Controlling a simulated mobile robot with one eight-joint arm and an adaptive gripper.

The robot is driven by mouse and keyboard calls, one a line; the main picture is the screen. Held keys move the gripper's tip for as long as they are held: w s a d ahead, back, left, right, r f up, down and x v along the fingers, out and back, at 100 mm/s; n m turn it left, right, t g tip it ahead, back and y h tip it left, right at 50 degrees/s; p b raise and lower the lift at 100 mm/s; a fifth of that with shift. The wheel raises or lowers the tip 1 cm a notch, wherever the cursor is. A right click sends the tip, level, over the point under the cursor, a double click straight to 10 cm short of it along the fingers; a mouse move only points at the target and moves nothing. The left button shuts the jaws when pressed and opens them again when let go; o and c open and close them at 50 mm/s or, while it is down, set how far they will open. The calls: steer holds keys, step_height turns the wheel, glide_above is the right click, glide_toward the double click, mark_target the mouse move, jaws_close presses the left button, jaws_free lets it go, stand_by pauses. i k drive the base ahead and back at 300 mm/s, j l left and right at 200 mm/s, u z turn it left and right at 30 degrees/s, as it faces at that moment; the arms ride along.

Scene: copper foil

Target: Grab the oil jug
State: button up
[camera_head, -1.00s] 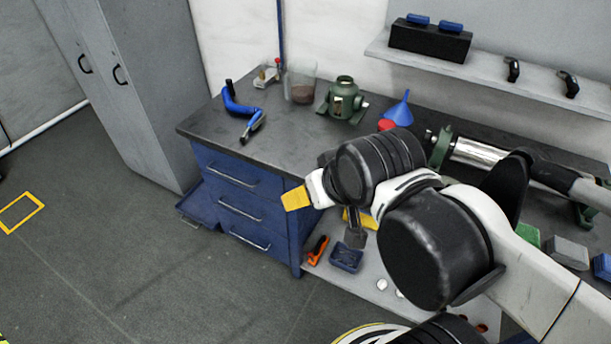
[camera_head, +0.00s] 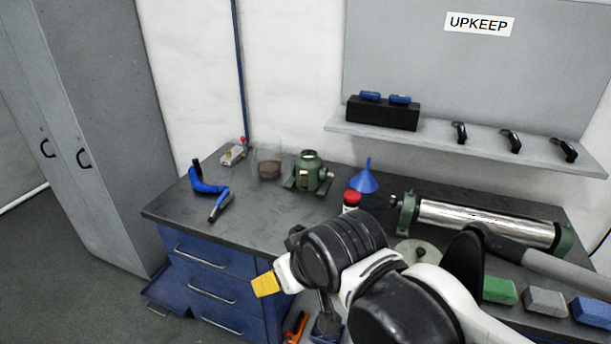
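A clear jug with brown contents (camera_head: 269,162) stands upright at the back of the dark bench top, against the wall. I take it to be the oil jug. A green cast device (camera_head: 309,172) stands close on its right. My gripper (camera_head: 266,284) is at the end of my black and white arm, in front of the bench and well apart from the jug. A yellow tip shows at its left side. My wrist hides most of it, so its opening cannot be made out.
A blue curved tool (camera_head: 207,181) lies left on the bench (camera_head: 262,212). A small red-knobbed device (camera_head: 233,154) is left of the jug. A blue funnel (camera_head: 364,177), a red-capped container (camera_head: 351,202) and a metal roller (camera_head: 485,222) are to the right. Bare bench lies before the jug.

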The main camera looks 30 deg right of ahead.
mark_target(266, 150)
steer(key=i+j+z, duration=0.1)
steer(key=i, duration=0.55)
steer(key=i+j+z, duration=0.15)
steer(key=i, duration=0.5)
